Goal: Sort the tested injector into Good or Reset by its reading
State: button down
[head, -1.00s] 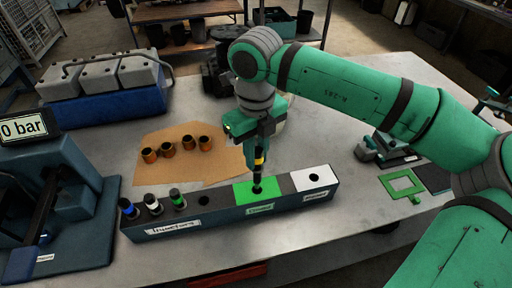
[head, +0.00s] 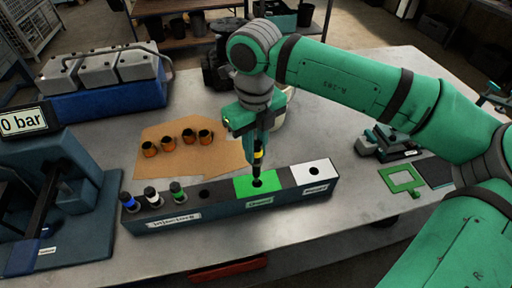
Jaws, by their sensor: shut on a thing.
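My gripper (head: 258,138) points down over the rack and is shut on a dark injector with a yellow band (head: 258,158). The injector is upright, and its lower tip is at or just above the hole in the green section (head: 246,184) of the rack; I cannot tell whether it is in the hole. The rack (head: 222,209) has a white section (head: 314,172) with an empty hole at its right end. Blue-, white- and green-banded injectors (head: 177,193) stand in its left holes, beside one empty hole. The labels are too blurred to read surely.
A tester with a display (head: 23,122) reading "0 bar" stands at the left. Several copper-coloured cups (head: 189,136) sit on brown paper behind the rack. A blue engine block part (head: 107,104) is at the back left. A green frame (head: 401,180) lies at the right.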

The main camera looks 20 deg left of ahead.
aim_at(256, 173)
jog(key=shift+w+f, duration=0.1)
jog(key=shift+f, duration=0.05)
jog(key=shift+f, duration=1.6)
jog(key=shift+d, duration=0.15)
jog(key=shift+f, duration=1.85)
jog(key=shift+f, duration=1.3)
